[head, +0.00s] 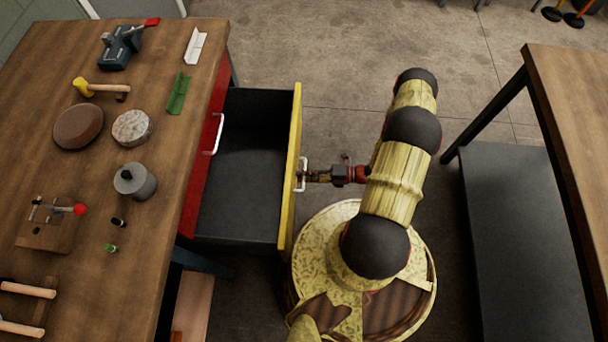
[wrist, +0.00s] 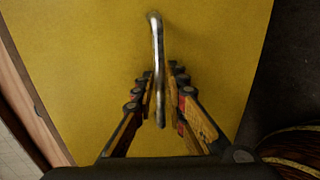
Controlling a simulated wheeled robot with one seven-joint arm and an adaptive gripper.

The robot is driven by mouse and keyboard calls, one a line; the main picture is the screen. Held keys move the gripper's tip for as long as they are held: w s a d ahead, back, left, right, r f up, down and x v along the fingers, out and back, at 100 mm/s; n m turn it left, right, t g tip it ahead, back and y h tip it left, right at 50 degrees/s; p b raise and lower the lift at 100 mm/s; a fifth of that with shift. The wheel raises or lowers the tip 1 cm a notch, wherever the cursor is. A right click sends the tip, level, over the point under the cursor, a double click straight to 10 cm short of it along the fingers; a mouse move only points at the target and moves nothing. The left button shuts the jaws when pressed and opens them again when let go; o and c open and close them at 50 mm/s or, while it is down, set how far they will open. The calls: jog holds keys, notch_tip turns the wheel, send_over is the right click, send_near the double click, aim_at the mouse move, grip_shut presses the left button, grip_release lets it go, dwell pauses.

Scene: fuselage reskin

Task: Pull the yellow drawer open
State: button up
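The yellow drawer (head: 290,190) stands well out from the workbench, its dark, empty inside (head: 245,165) open to view. Its yellow front also fills most of the wrist view (wrist: 80,60). A pale metal bar handle (head: 303,173) is on that front and also shows in the wrist view (wrist: 157,45). My gripper (head: 311,176) is at the handle. In the wrist view its fingers (wrist: 161,90) lie close on either side of the bar, shut on it; the exact contact is small and partly hidden.
A red drawer front (head: 212,120) with its own handle is on the wooden workbench (head: 60,150), which holds a vise, mallet and other tools. A second table (head: 575,120) with a dark lower shelf (head: 520,240) stands right. Floor is clear behind my arm.

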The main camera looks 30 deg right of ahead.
jog(key=v, duration=1.2)
dwell(0.6)
